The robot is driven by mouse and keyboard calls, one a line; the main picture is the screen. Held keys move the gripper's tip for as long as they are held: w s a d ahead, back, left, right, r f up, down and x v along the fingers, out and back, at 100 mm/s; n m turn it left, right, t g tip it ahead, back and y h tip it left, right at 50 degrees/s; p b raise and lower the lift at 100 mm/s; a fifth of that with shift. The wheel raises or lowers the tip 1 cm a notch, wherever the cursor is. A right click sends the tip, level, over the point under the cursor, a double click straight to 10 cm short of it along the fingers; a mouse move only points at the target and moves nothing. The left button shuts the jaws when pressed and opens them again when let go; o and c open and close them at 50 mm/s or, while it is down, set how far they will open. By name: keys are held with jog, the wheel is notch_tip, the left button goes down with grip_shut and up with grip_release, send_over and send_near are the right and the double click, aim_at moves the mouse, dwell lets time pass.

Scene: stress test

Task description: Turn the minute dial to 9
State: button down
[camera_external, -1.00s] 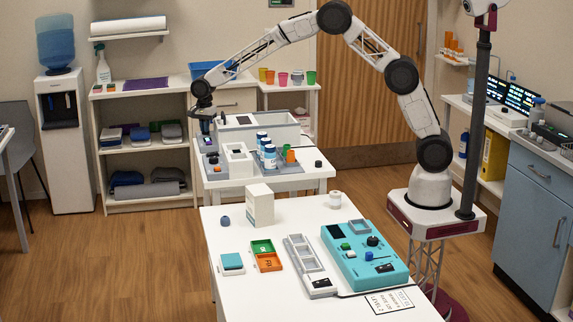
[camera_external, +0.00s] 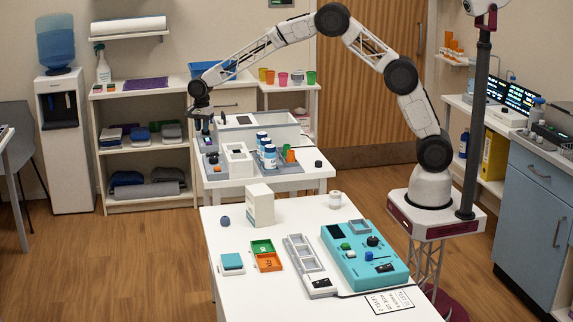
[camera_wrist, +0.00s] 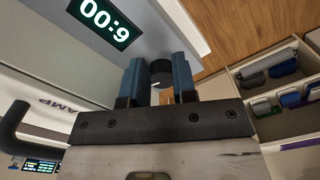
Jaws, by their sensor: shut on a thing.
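In the wrist view my gripper (camera_wrist: 158,82) has its two blue fingers on either side of a dark round dial (camera_wrist: 160,72) with a small white mark. It is shut on this dial. A display (camera_wrist: 104,22) with pale digits sits beside the dial on a grey panel (camera_wrist: 150,25); its digits look like "00:9" as pictured, and the view may be upside down. In the external view my gripper (camera_external: 205,125) is at the left end of the far white table, by the grey device (camera_external: 255,134). The dial is too small to make out there.
Small bottles (camera_external: 267,152) and a white open box (camera_external: 237,160) stand close to the right of my gripper on the far table. The near table (camera_external: 240,300) holds a teal panel (camera_external: 365,262), a white carton (camera_external: 260,205) and trays. Shelves (camera_external: 145,150) stand behind.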

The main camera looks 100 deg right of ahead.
jog(key=c, duration=1.9)
grip_release()
notch_tip(320, 180, down, 2)
jog(key=shift+f, duration=0.1)
jog(key=shift+o, duration=1.1)
jog(key=shift+w+d, duration=0.1)
jog(key=shift+d, duration=0.2)
jog(key=shift+o, duration=0.7)
jog(key=shift+w+a, duration=0.35)
grip_shut()
jog(key=shift+w+d+r, duration=0.1)
jog(key=shift+r, duration=1.7)
jog(key=shift+w+r, duration=0.1)
jog(key=shift+r, duration=1.65)
jog(key=shift+r, duration=0.1)
jog(key=shift+s+a+r, duration=0.15)
jog(key=shift+s+r, duration=0.1)
jog(key=shift+s, duration=0.25)
jog(key=shift+s+a+r, duration=0.15)
jog(key=shift+s+r, duration=0.05)
jog(key=shift+s, duration=0.25)
